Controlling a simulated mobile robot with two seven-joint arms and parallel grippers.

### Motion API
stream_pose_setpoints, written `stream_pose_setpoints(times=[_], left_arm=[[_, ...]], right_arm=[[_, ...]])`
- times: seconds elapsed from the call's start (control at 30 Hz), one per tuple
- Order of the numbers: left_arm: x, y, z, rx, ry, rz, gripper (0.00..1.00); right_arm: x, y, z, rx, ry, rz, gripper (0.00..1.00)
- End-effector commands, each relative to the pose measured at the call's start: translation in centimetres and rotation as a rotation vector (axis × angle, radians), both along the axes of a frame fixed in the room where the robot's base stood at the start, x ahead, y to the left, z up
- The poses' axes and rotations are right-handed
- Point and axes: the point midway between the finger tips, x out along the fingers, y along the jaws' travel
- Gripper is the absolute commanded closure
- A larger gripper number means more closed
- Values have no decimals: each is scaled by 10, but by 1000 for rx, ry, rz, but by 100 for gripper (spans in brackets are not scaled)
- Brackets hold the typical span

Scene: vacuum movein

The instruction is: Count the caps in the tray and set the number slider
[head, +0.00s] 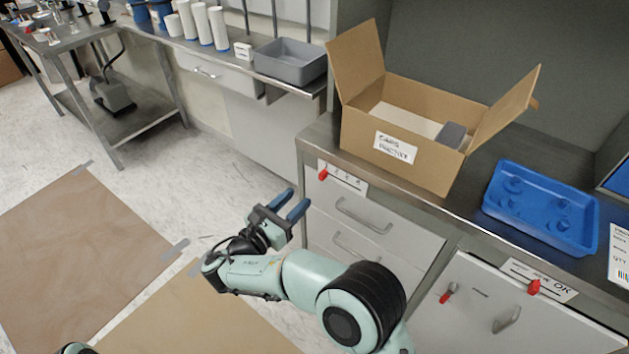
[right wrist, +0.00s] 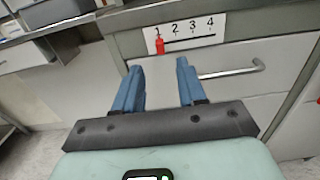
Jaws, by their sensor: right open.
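A blue tray (head: 580,246) sits on the counter at the right with several blue caps (head: 535,222) in it. The number slider's red knob (head: 323,175) is on a white strip (head: 346,179) on the cabinet front below the cardboard box. In the right wrist view the red knob (right wrist: 160,46) stands at the 1 end of the strip marked 1 to 4 (right wrist: 194,31). My right gripper (head: 296,200) is open and empty in front of the drawers, apart from the knob. In its wrist view the knob shows beyond the fingertips (right wrist: 159,66). My left gripper is out of view.
An open cardboard box (head: 400,165) stands on the counter left of the tray. An OK strip with a red knob (head: 534,286) is on the right cabinet front. Drawer handles (head: 363,215) stick out below the number strip. A grey bin (head: 290,62) is farther left.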

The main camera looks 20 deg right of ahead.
Motion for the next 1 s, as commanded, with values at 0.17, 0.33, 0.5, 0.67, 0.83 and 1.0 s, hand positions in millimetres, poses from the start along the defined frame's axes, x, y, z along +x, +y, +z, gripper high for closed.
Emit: stream_pose_setpoints(times=[0.17, 0.33, 0.5, 0.67, 0.83, 1.0], left_arm=[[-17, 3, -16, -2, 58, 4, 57], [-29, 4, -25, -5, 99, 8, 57], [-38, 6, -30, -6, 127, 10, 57], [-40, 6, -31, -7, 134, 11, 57], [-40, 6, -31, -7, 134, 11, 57], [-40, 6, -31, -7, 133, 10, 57]], right_arm=[[24, -33, -3, 0, 0, -5, 60], [42, -56, -3, 2, 1, -2, 60], [53, -68, -2, 1, 2, 0, 60], [55, -71, -2, 1, 2, 0, 60], [55, -71, -1, 1, 2, 0, 60], [55, -71, -2, 0, 3, 1, 100]])
